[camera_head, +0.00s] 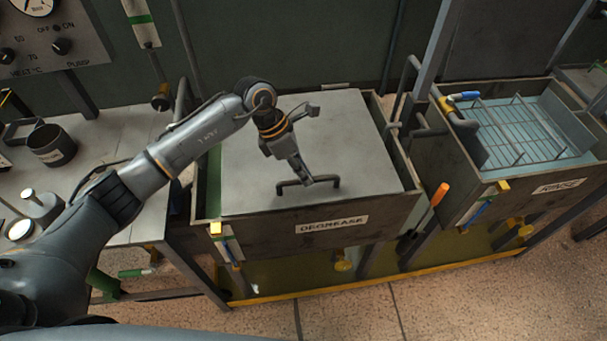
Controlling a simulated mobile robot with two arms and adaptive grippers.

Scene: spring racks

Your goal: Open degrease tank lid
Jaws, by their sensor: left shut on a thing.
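The degrease tank (378,222) stands in the middle of the view, with a white label reading DEGREASE on its front. Its flat grey lid (350,120) lies over the top and looks closed. A dark bar handle (330,181) sits near the lid's front edge. My left arm comes in from the left over the lid. My left gripper (306,180) points down at the handle and is shut on it. My right gripper is not in view.
The open rinse tank (480,195) with a wire rack (520,130) stands to the right. An orange-handled tool (440,194) hangs between the tanks. A bench with a dark pot (50,146) is at left. A gauge panel (50,45) is at upper left. The tiled floor in front is clear.

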